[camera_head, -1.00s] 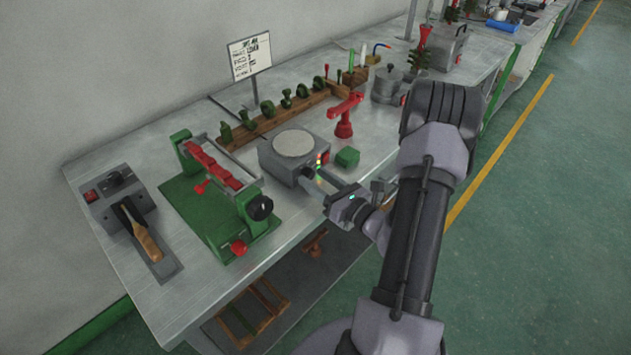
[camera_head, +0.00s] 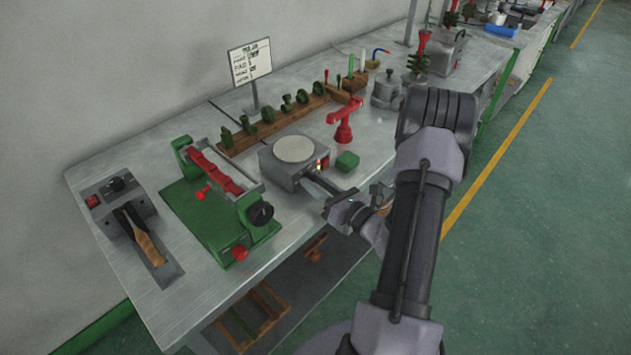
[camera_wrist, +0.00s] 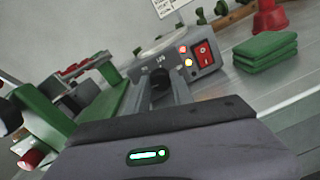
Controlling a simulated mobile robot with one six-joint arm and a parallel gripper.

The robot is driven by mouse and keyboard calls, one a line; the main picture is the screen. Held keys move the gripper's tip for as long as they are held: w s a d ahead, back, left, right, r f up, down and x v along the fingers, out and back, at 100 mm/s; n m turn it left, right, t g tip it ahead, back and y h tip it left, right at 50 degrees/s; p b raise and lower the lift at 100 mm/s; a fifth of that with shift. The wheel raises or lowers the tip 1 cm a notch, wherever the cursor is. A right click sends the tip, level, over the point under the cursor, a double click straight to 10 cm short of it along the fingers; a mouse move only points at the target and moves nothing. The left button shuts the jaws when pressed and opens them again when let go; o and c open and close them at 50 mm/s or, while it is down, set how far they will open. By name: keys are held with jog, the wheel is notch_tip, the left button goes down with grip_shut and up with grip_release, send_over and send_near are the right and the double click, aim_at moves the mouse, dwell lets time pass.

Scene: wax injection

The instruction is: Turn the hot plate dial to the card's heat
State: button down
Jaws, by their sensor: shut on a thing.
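The hot plate (camera_head: 270,169) is a grey box with a round pale top, standing on the bench; its front shows in the wrist view (camera_wrist: 180,63). Its dark dial (camera_wrist: 160,83) is on that front, largely hidden between my fingers. My gripper (camera_wrist: 159,90) is shut on the dial from the front. The dial's pointer and marks are too small or covered to read. The white card (camera_head: 249,62) stands on a post behind the bench row; its lines of writing are too blurred to read surely.
A red switch (camera_wrist: 203,53) and lit lamps sit right of the dial. Folded green cloths (camera_wrist: 265,52) lie to the right. A green clamp stand (camera_head: 215,205) with red parts is close on the left. A red stand (camera_head: 344,125) is behind right.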

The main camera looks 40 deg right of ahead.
jog(key=m+p, duration=0.3)
jog(key=shift+r, duration=0.2)
jog(key=m+p, duration=0.3)
jog(key=shift+m, duration=0.4)
jog(key=m+p, duration=0.3)
jog(key=shift+d+f, duration=0.1)
jog(key=m+p, duration=0.2)
jog(key=m, duration=0.2)
jog(key=shift+f+g+y, duration=0.1)
jog(key=shift+g+y, duration=0.2)
jog(key=m+p, duration=0.1)
jog(key=m, duration=0.3)
jog(key=shift+f, duration=0.1)
jog(key=shift+f+m+y+p, duration=0.1)
jog(key=shift+m+y+p, duration=0.35)
jog(key=shift+m, duration=1.65)
jog(key=c, duration=1.1)
grip_release()
